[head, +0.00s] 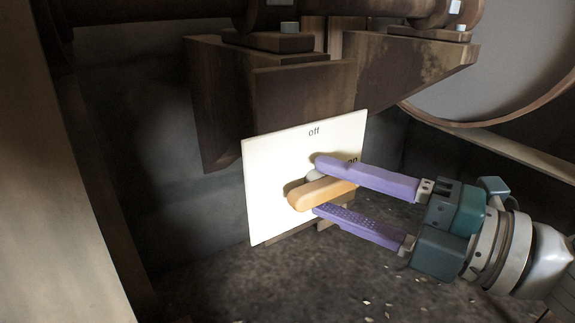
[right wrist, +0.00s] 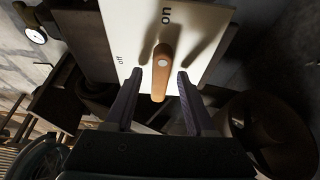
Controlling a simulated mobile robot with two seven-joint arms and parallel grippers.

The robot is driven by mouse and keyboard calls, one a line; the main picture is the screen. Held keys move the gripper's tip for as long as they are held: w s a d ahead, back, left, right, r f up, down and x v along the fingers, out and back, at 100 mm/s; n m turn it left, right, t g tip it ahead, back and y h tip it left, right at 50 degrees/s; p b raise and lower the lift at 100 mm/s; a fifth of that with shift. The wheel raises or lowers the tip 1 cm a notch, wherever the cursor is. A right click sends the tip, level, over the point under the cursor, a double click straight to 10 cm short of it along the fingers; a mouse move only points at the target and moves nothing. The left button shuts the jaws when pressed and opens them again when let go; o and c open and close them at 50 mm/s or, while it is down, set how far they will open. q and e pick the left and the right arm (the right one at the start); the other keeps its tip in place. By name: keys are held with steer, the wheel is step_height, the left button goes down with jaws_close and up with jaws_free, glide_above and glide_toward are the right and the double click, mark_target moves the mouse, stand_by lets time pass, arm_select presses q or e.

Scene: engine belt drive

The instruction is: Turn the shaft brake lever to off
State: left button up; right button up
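The shaft brake lever (head: 322,192) is a short orange bar on a white plate (head: 270,175). The plate carries the word "off" at its top and "on" at its right, partly hidden by a finger. The lever lies along the "on" direction; in the right wrist view the lever (right wrist: 161,75) lines up with "on" above it, while "off" is to the left. My right gripper (head: 318,187) is open with its purple fingers on either side of the lever. In the right wrist view a gap shows between each finger and the lever. My left gripper is not in view.
A rusty bracket (head: 220,95) overhangs the plate, with a dark shaft (head: 160,10) above it. A large round wheel (head: 500,60) is at the upper right. A pale post (head: 45,180) stands at the left. A gauge (right wrist: 36,35) shows in the right wrist view.

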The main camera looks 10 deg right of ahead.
jaws_close()
stand_by(0.3)
steer(key=shift+r+n+p, duration=0.15)
steer(key=shift+n+p, duration=0.35)
steer(key=shift+p, duration=0.25)
steer(key=n+h+p, duration=0.1)
steer(key=n+p, duration=0.1)
steer(key=p, duration=0.1)
steer(key=n+h+p, duration=0.1)
steer(key=n+p, duration=0.1)
steer(key=n+g+h+p, duration=0.1)
steer(key=n+p, duration=0.2)
steer(key=shift+a+r+h+p, duration=0.1)
steer(key=shift+r+h+p, duration=0.2)
steer(key=shift+h+p, duration=0.1)
steer(key=n+h+p, duration=0.2)
steer(key=n+p, duration=0.1)
steer(key=shift+s+a, duration=0.1)
steer(key=shift+n+h+p, duration=0.4)
steer(key=shift+n+p, duration=0.3)
steer(key=shift+p, duration=0.15)
steer(key=shift+n+t+h+p, duration=0.3)
steer(key=shift+n+h+p, duration=0.2)
steer(key=shift+n, duration=0.1)
steer(key=shift+a+f, duration=0.1)
